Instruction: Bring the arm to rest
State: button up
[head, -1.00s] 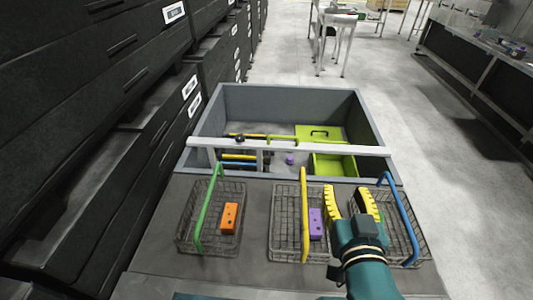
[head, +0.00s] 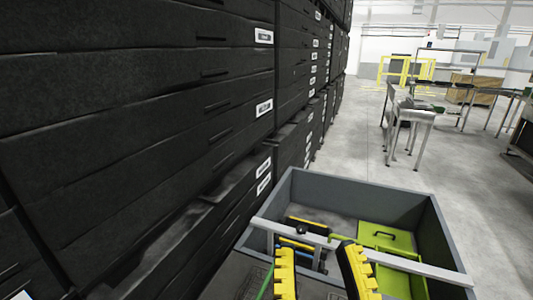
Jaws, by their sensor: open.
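My gripper (head: 319,271) shows at the bottom of the head view, with its two yellow toothed fingers spread apart and nothing between them. It points up the picture, in front of the grey tub (head: 448,232) and its white crossbar (head: 400,264). The fingers overlap the near part of the tub in the picture; I cannot tell their height above it. The rest of my arm is below the frame edge.
Inside the tub are a lime green lidded box (head: 380,237) and yellow and black bars (head: 307,226). Part of a green basket handle (head: 266,284) shows at the bottom. Black drawer stacks (head: 140,120) line the left. Tables (head: 412,116) stand beyond open floor (head: 350,150).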

notch_tip(320, 180, up, 32)
jog(key=p, duration=2.9)
jog(key=shift+r, duration=0.15)
